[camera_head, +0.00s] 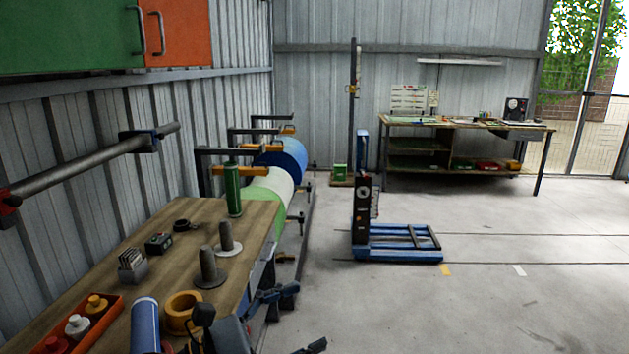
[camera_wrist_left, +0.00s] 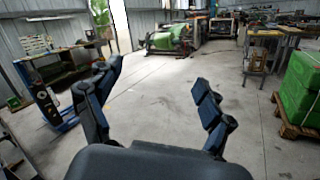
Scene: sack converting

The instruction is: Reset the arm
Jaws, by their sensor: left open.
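My left gripper (camera_head: 304,318) is at the bottom of the head view, just right of the wooden bench (camera_head: 130,290). Its dark fingers are spread apart with nothing between them. In the left wrist view the open fingers (camera_wrist_left: 157,80) point out over bare concrete floor. Much of the left arm is cut off by the bottom edge of the head view. My right gripper shows in neither view.
On the bench are a yellow ring (camera_head: 183,312), a blue cylinder (camera_head: 145,325), a green cylinder (camera_head: 233,190) and an orange tray (camera_head: 112,310). A blue wheeled platform (camera_head: 400,255) stands ahead. Green sacks on a pallet (camera_wrist_left: 300,85) show at wrist-view right. Floor between is clear.

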